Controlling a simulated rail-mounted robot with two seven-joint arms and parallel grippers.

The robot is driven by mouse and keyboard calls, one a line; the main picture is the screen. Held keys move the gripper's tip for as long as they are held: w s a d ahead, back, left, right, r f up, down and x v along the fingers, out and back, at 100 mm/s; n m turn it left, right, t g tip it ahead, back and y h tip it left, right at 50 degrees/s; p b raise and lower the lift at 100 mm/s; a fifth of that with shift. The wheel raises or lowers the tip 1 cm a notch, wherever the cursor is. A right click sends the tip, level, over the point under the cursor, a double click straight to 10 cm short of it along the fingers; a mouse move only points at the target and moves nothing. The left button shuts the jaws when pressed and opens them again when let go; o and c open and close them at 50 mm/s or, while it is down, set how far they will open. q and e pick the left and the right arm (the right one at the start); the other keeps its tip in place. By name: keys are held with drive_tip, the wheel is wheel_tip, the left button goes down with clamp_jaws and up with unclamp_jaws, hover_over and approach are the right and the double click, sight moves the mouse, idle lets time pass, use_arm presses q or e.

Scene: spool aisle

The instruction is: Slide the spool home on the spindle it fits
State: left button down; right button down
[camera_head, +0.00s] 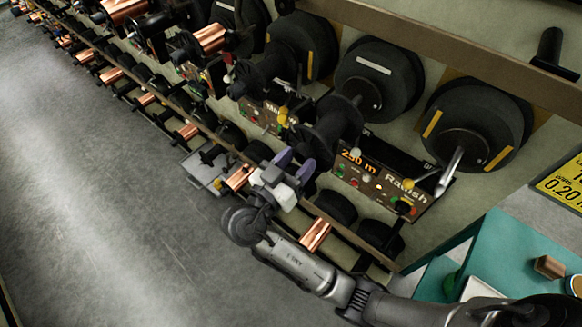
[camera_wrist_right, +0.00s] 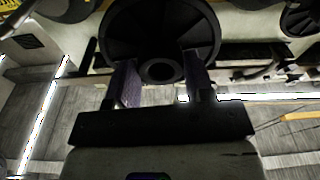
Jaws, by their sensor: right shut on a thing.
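My right gripper (camera_head: 295,164) is shut on a black spool (camera_head: 338,122) in front of the wall of machines. In the right wrist view, the fingers (camera_wrist_right: 162,82) stand on either side of the spool's hub, and the round dark flange (camera_wrist_right: 160,28) spreads beyond them. A bare metal spindle (camera_head: 452,168) sticks out of the large black disc (camera_head: 478,120) to the right of the held spool. Another large black disc (camera_head: 385,75) lies behind the spool, and I cannot tell whether the spool touches its spindle. My left gripper is not in view.
Control panels (camera_head: 380,180) with small knobs sit below the discs. Copper spools (camera_head: 316,235) line a low rack. A teal table (camera_head: 490,245) stands at lower right. A black peg (camera_head: 549,46) is at upper right. The grey floor (camera_head: 90,210) is clear at left.

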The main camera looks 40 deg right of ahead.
drive_tip(key=shift+b+x, duration=0.35)
drive_tip(key=shift+x, duration=0.9)
drive_tip(key=shift+f+b+x, duration=0.2)
drive_tip(key=shift+b+x, duration=0.1)
drive_tip(key=shift+x, duration=0.65)
drive_tip(key=shift+f+b+x, duration=0.25)
drive_tip(key=shift+x, duration=0.7)
drive_tip(key=shift+b+x, duration=0.35)
drive_tip(key=shift+x, duration=0.95)
drive_tip(key=shift+c, duration=2.1)
unclamp_jaws()
drive_tip(key=shift+f, duration=0.1)
drive_tip(key=b+v, duration=0.1)
drive_tip(key=v, duration=0.9)
drive_tip(key=shift+s+a+f+b, duration=0.15)
drive_tip(key=shift+a+b, duration=0.25)
drive_tip(key=shift+s+a, duration=0.2)
drive_tip(key=shift+a, duration=0.4)
